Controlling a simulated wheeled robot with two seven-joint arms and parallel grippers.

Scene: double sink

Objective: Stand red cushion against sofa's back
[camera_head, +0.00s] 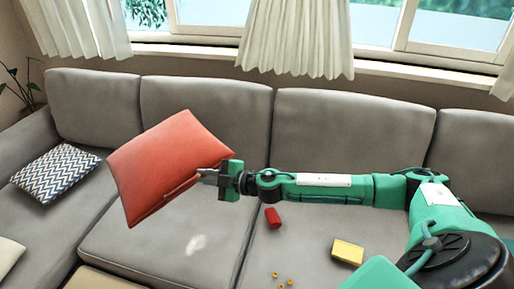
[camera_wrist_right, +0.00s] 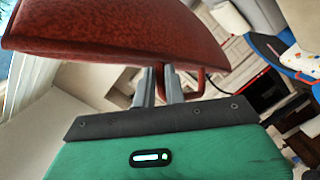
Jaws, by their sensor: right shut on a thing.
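The red cushion (camera_head: 165,165) is held up, tilted, above the seat of the grey sofa (camera_head: 345,120), in front of its backrest. My right gripper (camera_head: 205,174) is shut on the cushion's lower right edge. In the right wrist view the red cushion (camera_wrist_right: 120,32) spans the top, and the fingers of my right gripper (camera_wrist_right: 162,85) reach up to its edge. From the head view I cannot tell whether the cushion touches the backrest. My left gripper is in neither view.
A zigzag-patterned cushion (camera_head: 56,172) leans at the sofa's left end. A pale patch (camera_head: 196,244) shows on the seat. Curtains (camera_head: 295,38) hang behind.

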